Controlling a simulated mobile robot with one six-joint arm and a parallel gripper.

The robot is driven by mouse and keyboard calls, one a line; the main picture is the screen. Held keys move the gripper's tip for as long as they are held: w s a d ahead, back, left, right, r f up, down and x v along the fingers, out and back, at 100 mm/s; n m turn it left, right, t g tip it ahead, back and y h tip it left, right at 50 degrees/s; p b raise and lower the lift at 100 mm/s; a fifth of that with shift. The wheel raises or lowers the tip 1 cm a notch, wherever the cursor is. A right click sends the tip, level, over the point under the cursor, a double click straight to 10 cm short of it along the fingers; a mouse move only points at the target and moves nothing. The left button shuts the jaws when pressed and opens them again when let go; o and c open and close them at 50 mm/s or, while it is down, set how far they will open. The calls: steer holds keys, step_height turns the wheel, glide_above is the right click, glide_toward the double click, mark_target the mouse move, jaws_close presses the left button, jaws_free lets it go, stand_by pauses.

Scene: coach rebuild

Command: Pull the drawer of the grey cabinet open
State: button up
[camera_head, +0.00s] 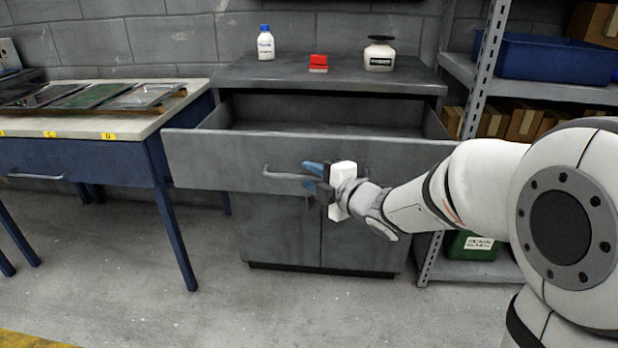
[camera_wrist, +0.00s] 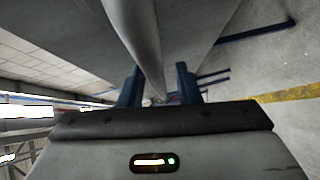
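The grey cabinet (camera_head: 278,228) stands against the wall, and its wide top drawer (camera_head: 225,158) is pulled well out, with its empty inside showing. The bar handle (camera_head: 283,175) is on the drawer's front. My gripper (camera_head: 312,178) is at the handle's right end, its blue fingers one above and one below the bar. In the wrist view the handle (camera_wrist: 138,40) runs between the two fingers of my gripper (camera_wrist: 160,85). The fingers stand apart, with a gap between the bar and the right finger. Whether the left finger touches the bar is unclear.
A white bottle (camera_head: 265,43), a red object (camera_head: 318,63) and a white jar (camera_head: 379,54) stand on the cabinet top. A blue-framed workbench (camera_head: 100,125) is close at left. A metal shelf (camera_head: 483,75) with a blue bin (camera_head: 555,58) is at right. The floor in front is clear.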

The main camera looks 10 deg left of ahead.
steer(key=shift+a, duration=0.1)
steer(key=shift+s+d+r, duration=0.15)
steer(key=shift+s+d, duration=0.05)
steer(key=f+p+v, duration=0.1)
steer(key=p+v, duration=0.1)
steer(key=v, duration=0.5)
steer(key=shift+r, duration=0.4)
steer(key=shift+s+d, duration=0.1)
